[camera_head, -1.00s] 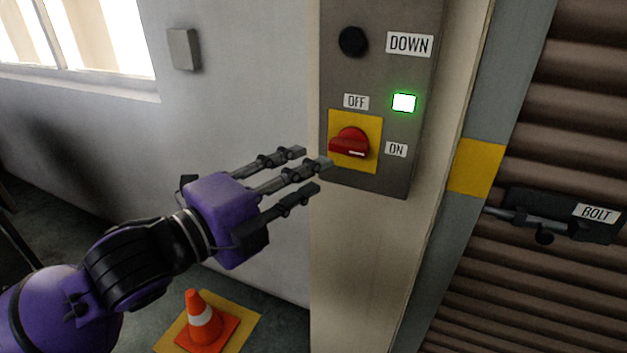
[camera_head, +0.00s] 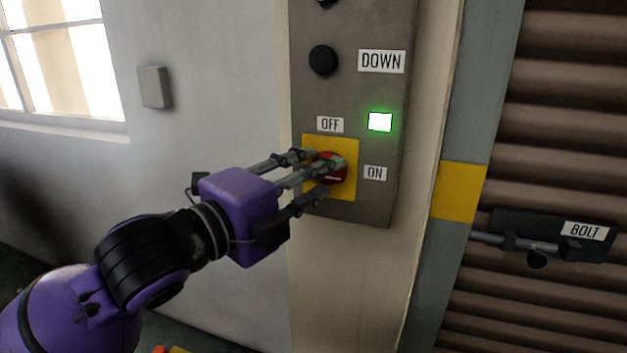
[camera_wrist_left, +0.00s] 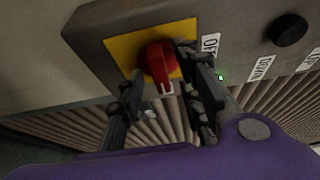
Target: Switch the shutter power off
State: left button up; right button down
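The red rotary switch (camera_head: 333,176) sits on a yellow plate (camera_head: 346,190) on the grey control box (camera_head: 345,100). Its white mark points towards the ON label (camera_head: 375,173); the OFF label (camera_head: 330,124) is above it. The green lamp (camera_head: 380,122) is lit. My left gripper (camera_head: 328,178) is at the switch with its fingers spread around the knob and partly hiding it. In the left wrist view the red knob (camera_wrist_left: 157,64) lies between the open fingers (camera_wrist_left: 160,78); contact with the finger on the right cannot be told. My right gripper is not in view.
A black button (camera_head: 323,60) beside the DOWN label is above the switch. The brown shutter (camera_head: 560,110) with its bolt (camera_head: 540,243) is on the right. A small wall box (camera_head: 154,87) and a window are on the left.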

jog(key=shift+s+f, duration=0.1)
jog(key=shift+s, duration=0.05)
pick_arm(q)
grip_shut()
